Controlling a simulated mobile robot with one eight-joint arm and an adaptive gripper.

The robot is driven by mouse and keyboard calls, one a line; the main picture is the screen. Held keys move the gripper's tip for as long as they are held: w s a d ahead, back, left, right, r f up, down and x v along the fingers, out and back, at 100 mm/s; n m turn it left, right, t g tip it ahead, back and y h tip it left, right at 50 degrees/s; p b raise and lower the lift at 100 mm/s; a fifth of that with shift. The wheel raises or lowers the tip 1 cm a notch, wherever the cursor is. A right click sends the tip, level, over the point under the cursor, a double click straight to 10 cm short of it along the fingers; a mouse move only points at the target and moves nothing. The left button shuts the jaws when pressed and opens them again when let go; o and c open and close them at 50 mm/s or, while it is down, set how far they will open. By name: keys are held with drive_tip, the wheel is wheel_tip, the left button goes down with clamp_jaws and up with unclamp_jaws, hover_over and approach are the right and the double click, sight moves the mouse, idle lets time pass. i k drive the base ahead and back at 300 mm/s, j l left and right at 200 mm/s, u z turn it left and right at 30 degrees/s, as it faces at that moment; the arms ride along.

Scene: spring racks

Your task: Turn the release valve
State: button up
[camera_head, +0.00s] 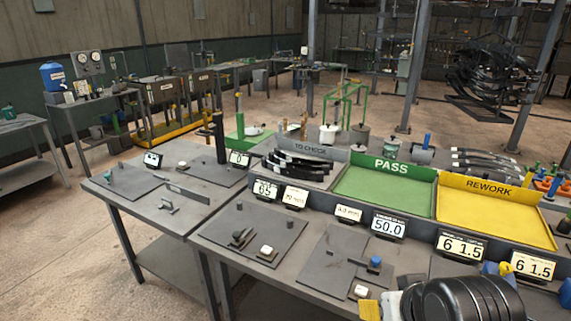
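I cannot pick out the release valve for certain. A small blue knob (375,262) stands on a grey plate on the near bench, right of the middle. A small white block (361,292) sits near it at the plate's front edge. Another grey plate to its left carries a dark lever-like piece (241,237) and a white block (267,251). A black rounded part, likely of my arm, fills the lower right corner and hides the bench there. I see no gripper fingers.
A green PASS tray (391,165) and a yellow REWORK tray (487,187) stand behind the number displays. The TO CHECK tray (306,152) holds dark curved springs (298,166). A second bench (160,195) stands left. The floor (60,250) at left is clear.

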sight(505, 269)
drive_tip(key=z, duration=1.4)
